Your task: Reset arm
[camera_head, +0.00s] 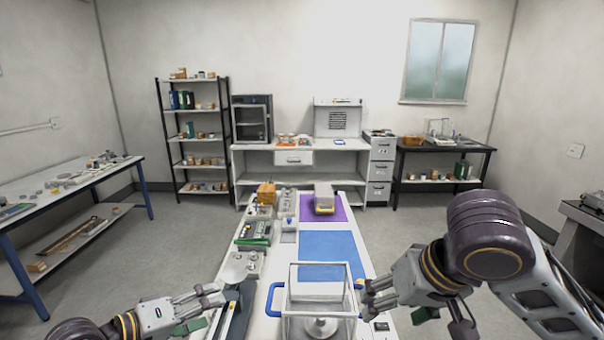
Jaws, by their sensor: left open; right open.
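My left gripper (214,303) is at the lower left, over the left edge of the central table (262,312), and is open with nothing seen between its fingers. My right gripper (367,298) is open at the lower right, close beside the clear-walled weighing box (320,272). Its fingertips are near the box's right blue handle (358,284); I cannot tell whether they touch. A left blue handle (270,298) and a round metal pan (320,326) also show on the box.
A blue mat (340,246) lies behind the box. A purple mat (305,210) bears a grey and yellow device (324,198). Several small instruments, including a green one (254,233), line the table's left side. A side table (75,184) stands left; open floor lies between.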

